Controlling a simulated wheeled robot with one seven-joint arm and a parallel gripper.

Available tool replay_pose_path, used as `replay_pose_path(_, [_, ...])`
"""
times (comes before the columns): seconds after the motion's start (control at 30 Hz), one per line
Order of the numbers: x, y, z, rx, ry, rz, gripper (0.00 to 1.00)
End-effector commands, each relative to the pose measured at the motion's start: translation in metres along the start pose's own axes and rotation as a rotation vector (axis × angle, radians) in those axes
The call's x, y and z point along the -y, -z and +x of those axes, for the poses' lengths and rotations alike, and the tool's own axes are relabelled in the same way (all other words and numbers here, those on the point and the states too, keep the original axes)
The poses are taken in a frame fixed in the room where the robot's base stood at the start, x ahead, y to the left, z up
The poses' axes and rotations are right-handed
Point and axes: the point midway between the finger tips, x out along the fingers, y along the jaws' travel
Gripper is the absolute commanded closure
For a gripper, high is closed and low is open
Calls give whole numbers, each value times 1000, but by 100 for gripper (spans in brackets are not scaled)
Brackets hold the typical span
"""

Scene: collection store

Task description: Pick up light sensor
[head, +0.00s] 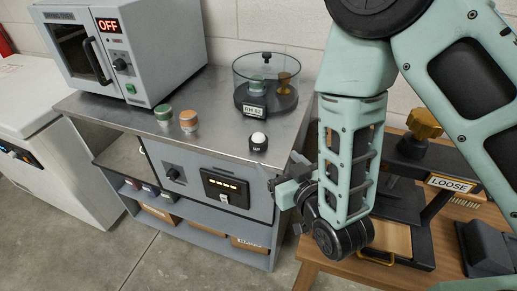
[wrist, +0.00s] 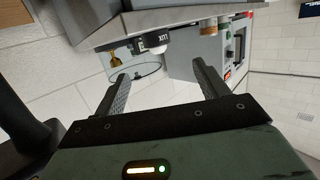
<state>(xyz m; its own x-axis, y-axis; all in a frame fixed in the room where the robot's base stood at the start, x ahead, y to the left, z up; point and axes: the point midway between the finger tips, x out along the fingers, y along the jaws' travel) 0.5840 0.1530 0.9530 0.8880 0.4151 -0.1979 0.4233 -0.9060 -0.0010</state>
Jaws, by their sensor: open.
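The light sensor (head: 259,142) is a small black puck with a white dome on top. It stands upright on the metal bench top, near its front edge. In the wrist view the sensor (wrist: 157,43) appears upside down with "LUX" on its label, ahead of the fingertips and in line with the gap between them. My gripper (head: 272,184) is at the bench's front right side, apart from the sensor. In the wrist view my gripper (wrist: 160,72) is open, with nothing between its fingers.
A green-topped jar (head: 163,115) and an orange-topped jar (head: 188,121) stand left, near an oven (head: 125,50) reading OFF. A press (head: 440,165) marked LOOSE is on the wooden table at right.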

Motion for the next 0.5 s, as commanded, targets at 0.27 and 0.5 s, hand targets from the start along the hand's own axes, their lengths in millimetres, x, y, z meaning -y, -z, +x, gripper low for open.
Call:
replay_pose_path(0.27, [0,-5,21,-5,-3,2,27])
replay_pose_path(0.5, [0,-5,29,-3,-4,1,27])
